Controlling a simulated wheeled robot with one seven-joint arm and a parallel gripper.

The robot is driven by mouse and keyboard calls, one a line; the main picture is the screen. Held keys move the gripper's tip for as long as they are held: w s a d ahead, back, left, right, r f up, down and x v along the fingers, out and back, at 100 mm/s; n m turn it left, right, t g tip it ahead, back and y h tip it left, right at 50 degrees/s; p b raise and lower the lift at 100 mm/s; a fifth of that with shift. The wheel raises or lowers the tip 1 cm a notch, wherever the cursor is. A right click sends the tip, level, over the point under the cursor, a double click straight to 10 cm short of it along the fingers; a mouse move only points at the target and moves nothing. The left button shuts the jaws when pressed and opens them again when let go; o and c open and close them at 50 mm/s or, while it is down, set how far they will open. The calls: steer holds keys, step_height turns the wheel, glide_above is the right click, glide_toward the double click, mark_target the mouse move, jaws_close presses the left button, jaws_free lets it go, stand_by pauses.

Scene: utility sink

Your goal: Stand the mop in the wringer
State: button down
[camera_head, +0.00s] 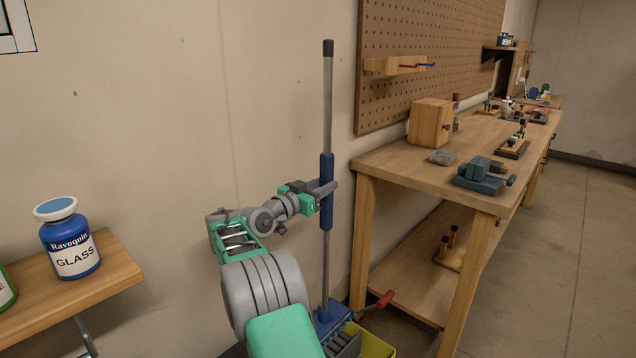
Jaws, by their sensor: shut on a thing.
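The mop (327,110) stands close to upright near the wall, with a grey pole, a dark top cap and a blue grip sleeve (327,175). My gripper (326,188) is shut on the mop at the blue sleeve. The pole runs down to the blue wringer (330,318), which has a red-ended lever (385,299) and sits by a yellow bucket (376,345). My own arm covers much of the lower area. The mop head is hidden, so I cannot tell whether it is inside the wringer or behind it.
A wooden workbench (400,156) with a vise (482,176) stands close to the right of the mop. A wooden shelf (110,275) with a blue jar (69,240) is at left. A pegboard (430,40) hangs above the bench. The floor at right is clear.

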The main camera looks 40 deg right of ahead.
mark_target(325, 237)
steer(key=f+b, duration=0.3)
steer(key=f, duration=0.2)
steer(key=f+b, duration=0.4)
steer(key=f, duration=0.2)
steer(key=f+b, duration=0.3)
steer(key=f, duration=0.3)
steer(key=shift+s+d+f, duration=0.1)
steer(key=shift+s+d, duration=0.1)
steer(key=shift+s, duration=0.05)
steer(key=c, duration=1)
jaws_free()
steer(key=shift+f, duration=0.15)
